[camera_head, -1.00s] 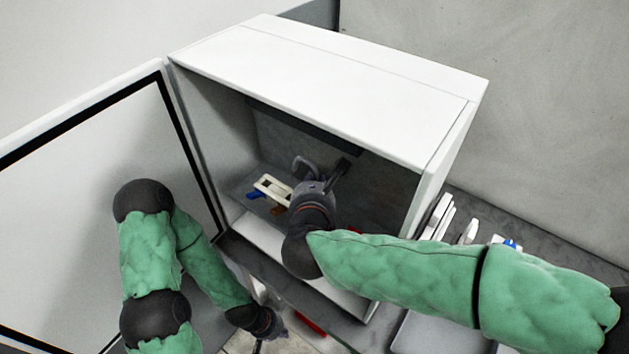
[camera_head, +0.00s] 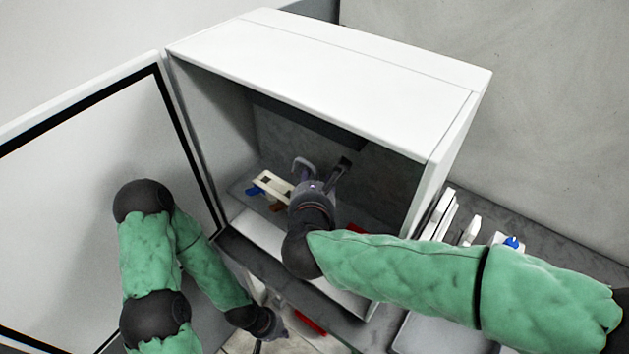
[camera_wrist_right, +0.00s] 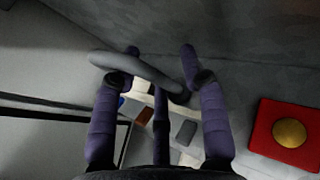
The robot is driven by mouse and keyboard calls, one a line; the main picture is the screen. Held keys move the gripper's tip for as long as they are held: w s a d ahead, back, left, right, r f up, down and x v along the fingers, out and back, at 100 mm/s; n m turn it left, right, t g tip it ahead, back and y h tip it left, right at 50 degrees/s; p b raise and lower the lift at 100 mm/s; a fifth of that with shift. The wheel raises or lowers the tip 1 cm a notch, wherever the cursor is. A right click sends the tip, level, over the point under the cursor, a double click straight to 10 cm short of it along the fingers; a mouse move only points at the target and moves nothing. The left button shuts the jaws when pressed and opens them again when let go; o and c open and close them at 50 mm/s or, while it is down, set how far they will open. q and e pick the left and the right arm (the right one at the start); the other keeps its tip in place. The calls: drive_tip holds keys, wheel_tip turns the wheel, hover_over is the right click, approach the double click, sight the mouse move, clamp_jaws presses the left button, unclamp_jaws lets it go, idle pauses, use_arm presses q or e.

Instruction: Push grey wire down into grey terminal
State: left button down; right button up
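The terminal block is a white strip (camera_head: 270,186) on the cabinet floor with blue (camera_head: 254,191) and brown terminals. In the right wrist view the grey terminal (camera_wrist_right: 186,132) sits at its right, beside the brown one (camera_wrist_right: 145,115). The grey wire (camera_wrist_right: 132,65) is a thick curved piece across the fingers, its right end near the grey terminal; I cannot tell whether it is inside. My right gripper (camera_head: 322,170) is above the block with its fingers spread; it also shows in the wrist view (camera_wrist_right: 160,65). My left gripper (camera_head: 270,328) is low outside the cabinet, its fingers unclear.
The white cabinet (camera_head: 330,75) encloses the block on its sides and top. Its door (camera_head: 70,200) stands open at the left. A red button with a yellow centre (camera_wrist_right: 289,133) lies right of the fingers. A red item (camera_head: 310,322) and a blue knob (camera_head: 512,242) are outside.

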drive_tip(key=shift+s, duration=0.15)
drive_tip(key=v, duration=1.1)
drive_tip(key=shift+s+r, duration=0.15)
drive_tip(key=shift+s, duration=0.2)
